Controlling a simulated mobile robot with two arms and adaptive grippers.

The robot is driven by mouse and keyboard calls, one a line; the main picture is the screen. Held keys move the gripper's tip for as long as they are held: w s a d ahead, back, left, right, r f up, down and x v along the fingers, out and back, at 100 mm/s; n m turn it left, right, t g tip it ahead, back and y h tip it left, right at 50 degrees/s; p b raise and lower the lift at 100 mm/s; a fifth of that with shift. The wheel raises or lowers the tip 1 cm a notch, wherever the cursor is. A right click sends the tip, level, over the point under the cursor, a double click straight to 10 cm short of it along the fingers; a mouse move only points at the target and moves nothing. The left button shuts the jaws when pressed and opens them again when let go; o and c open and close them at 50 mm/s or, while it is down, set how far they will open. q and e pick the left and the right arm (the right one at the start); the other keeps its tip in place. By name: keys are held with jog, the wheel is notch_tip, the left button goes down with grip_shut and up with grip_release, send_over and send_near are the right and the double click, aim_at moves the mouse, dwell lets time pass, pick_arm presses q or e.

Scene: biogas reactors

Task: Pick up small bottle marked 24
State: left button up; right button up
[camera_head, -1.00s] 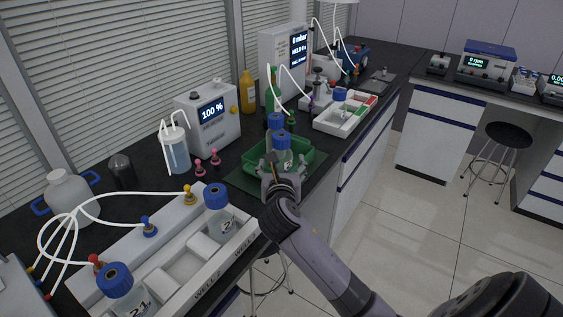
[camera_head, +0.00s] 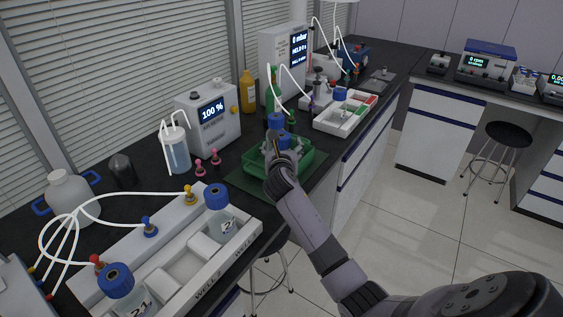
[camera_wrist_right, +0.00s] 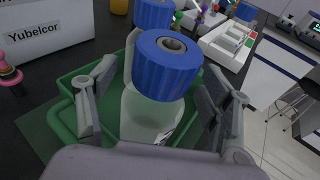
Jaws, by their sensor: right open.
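Two blue-capped clear bottles stand in a green tray (camera_head: 306,161) on the dark bench. The nearer bottle (camera_wrist_right: 168,68) is between the spread fingers of my right gripper (camera_wrist_right: 156,88); I cannot tell whether they touch it. Its label is mostly hidden and I cannot read a number. The farther bottle (camera_wrist_right: 153,14) stands just behind it, and its cap (camera_head: 276,121) shows in the head view. In the head view my right gripper (camera_head: 282,158) is at the tray and hides much of the nearer bottle. My left gripper is not in view.
A white well rack (camera_head: 180,268) at the front left holds two more blue-capped bottles; the front one (camera_head: 117,281) seems marked 21. A 100 % display unit (camera_head: 208,119) stands behind the tray. A white compartment tray (camera_head: 345,112) lies beyond it. Open floor lies right.

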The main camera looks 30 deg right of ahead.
jog(key=shift+w+d, duration=0.15)
jog(key=shift+w, duration=0.05)
jog(key=shift+c, duration=0.2)
jog(key=shift+s+f, duration=0.1)
grip_shut()
dwell(0.7)
